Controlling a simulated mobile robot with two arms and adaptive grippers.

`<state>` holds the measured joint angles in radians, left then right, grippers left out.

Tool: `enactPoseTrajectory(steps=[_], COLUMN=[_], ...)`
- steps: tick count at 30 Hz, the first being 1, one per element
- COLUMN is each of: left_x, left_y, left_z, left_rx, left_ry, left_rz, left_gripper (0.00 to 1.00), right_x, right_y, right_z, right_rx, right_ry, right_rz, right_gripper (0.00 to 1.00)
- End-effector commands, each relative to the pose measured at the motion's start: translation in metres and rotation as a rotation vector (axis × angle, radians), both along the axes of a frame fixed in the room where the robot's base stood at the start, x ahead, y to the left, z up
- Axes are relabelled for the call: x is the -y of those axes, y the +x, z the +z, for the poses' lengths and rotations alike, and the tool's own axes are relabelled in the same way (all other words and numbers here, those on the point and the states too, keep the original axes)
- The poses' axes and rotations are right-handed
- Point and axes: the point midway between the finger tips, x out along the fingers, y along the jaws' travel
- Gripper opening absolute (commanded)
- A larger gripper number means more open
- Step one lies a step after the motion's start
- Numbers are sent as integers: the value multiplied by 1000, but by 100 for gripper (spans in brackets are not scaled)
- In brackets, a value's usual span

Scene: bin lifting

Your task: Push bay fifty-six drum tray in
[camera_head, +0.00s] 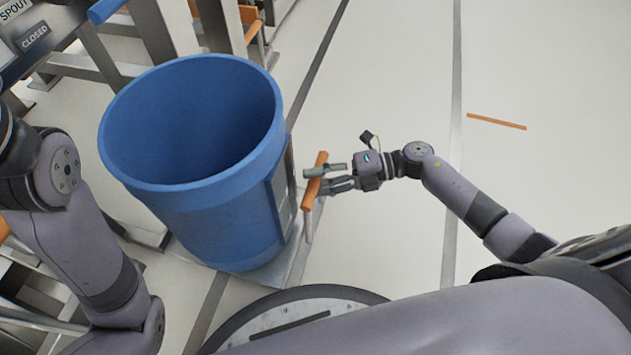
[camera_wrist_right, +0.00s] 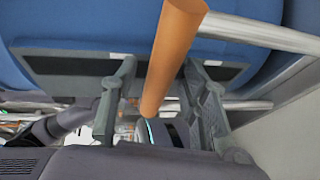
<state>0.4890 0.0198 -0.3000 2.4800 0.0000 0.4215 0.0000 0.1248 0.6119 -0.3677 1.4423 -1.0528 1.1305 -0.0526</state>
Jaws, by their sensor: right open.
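A blue open-topped drum (camera_head: 196,225) stands upright on a flat grey tray (camera_head: 292,262), only partly visible beneath it. An orange bar handle (camera_head: 320,160) on a metal post rises at the tray's right side, beside the drum. My right gripper (camera_head: 318,180) is open at this handle, its fingers reaching in from the right. In the right wrist view, the handle (camera_wrist_right: 170,55) passes between the spread fingers of my right gripper (camera_wrist_right: 160,80), without a visible squeeze. The drum's blue wall (camera_wrist_right: 45,75) is behind. My left arm shows at the left, its gripper out of view.
A grey metal frame (camera_head: 85,62) with orange parts and signs reading "SPOUT" and "CLOSED" stands behind and left of the drum. The pale floor on the right is clear apart from dark lines and an orange floor strip (camera_head: 496,121).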

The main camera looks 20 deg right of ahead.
Motion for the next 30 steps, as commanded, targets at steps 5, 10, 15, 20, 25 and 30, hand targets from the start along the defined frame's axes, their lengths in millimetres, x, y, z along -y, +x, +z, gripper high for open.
enactPoseTrajectory(steps=[5, 10, 15, 20, 25, 30], left_x=[0, 0, 0, 0, 0, 0], left_y=[-2, -2, -2, -2, -2, -2], left_z=[1, 1, 1, 1, 1, 1], left_rx=[7, 7, 7, 7, 8, 8], left_ry=[1, 1, 1, 1, 1, 1], left_rz=[1, 1, 1, 0, 0, 0], left_gripper=[0, 0, 0, 0, 0, 0], right_x=[-6, -6, -6, -6, -6, -6], right_y=[2, 2, 1, 1, 1, 1], right_z=[-1, -1, -1, -1, -1, -1], right_rx=[2, 1, 1, 1, 1, 0], right_ry=[-1, -1, -1, -1, -1, -1], right_rz=[-1, -1, -1, -1, -1, -1], right_gripper=[41, 41, 33, 22, 11, 0])
